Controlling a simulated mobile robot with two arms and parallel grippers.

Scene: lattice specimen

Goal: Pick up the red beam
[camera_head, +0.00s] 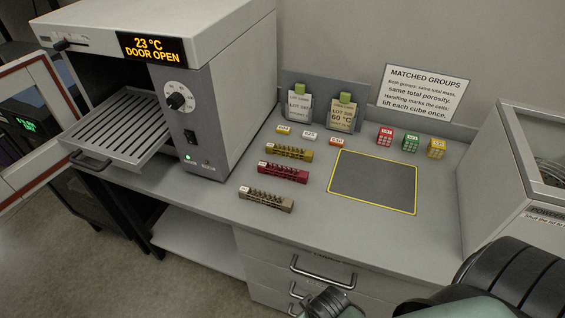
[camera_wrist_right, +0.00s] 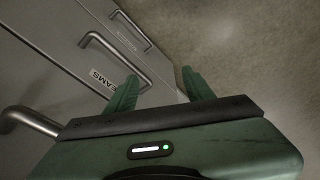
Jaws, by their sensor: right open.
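The red beam (camera_head: 283,173) is a short lattice bar with a pale tag at its left end. It lies flat on the grey bench between a yellow beam (camera_head: 289,151) behind it and a tan beam (camera_head: 267,200) in front. My right gripper (camera_wrist_right: 160,82) is open and empty in the right wrist view, with its two green fingers apart before the drawer fronts. It is away from the red beam, which does not show in that view. My right arm shows at the lower right of the head view. My left gripper is not in view.
An oven (camera_head: 213,108) with an open door and a pulled-out slatted tray (camera_head: 117,137) stands left. A yellow-edged dark mat (camera_head: 374,182) lies right of the beams. Several small cubes and tags stand behind. Drawer handles (camera_head: 322,274) stick out below the bench edge.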

